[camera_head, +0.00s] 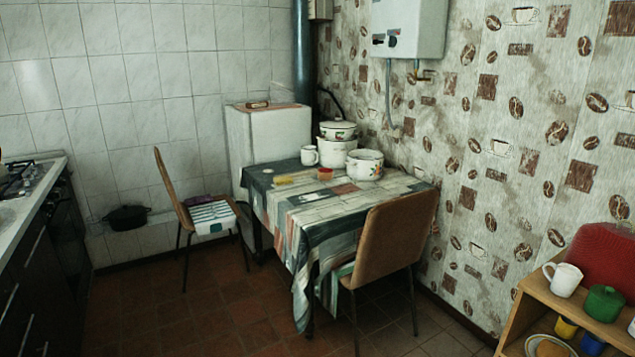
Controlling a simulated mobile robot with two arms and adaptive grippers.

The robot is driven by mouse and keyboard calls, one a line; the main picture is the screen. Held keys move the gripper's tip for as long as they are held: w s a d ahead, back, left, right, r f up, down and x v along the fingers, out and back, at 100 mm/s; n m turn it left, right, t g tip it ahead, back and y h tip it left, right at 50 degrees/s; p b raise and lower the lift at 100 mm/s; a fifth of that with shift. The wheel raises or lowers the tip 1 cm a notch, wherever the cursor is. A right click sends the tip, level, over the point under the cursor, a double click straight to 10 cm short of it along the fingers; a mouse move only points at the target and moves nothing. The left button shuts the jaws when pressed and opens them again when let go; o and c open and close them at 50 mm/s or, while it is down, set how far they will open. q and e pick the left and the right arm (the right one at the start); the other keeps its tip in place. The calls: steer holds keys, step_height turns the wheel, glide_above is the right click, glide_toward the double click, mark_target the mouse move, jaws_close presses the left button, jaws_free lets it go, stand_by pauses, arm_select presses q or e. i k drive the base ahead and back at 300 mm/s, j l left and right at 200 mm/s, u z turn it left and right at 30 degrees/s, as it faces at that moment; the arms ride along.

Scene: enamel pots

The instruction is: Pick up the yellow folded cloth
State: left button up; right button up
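A small flat yellow thing (283,180), which looks like the folded cloth, lies near the far left part of the table (330,215). The table is covered with a patterned grey and green tablecloth. A small red container (325,174) stands to the right of the yellow thing, apart from it. A white mug (309,155) stands behind it. Neither of my grippers is in view.
White enamel pots (364,165) stand at the table's back. One chair (391,240) is at the front right; another chair (175,190), with items on its seat, is at the left. A wooden shelf (520,318) is at the lower right. Floor (190,310) between counter and table is clear.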

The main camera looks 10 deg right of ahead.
mark_target(287, 180)
steer(key=i+l, duration=0.25)
steer(key=i, duration=0.2)
steer(key=i+l, duration=0.2)
steer(key=i, duration=0.25)
steer(key=i+l, duration=0.25)
steer(key=i, duration=0.15)
steer(key=i+j+u, duration=0.25)
steer(key=i+u, duration=0.7)
steer(key=i+l+u, duration=0.15)
steer(key=i+u, duration=0.35)
steer(key=i+j+z, duration=0.1)
steer(key=i+z, duration=0.25)
steer(key=i, duration=0.15)
steer(key=i+j+z, duration=0.3)
steer(key=i, duration=0.2)
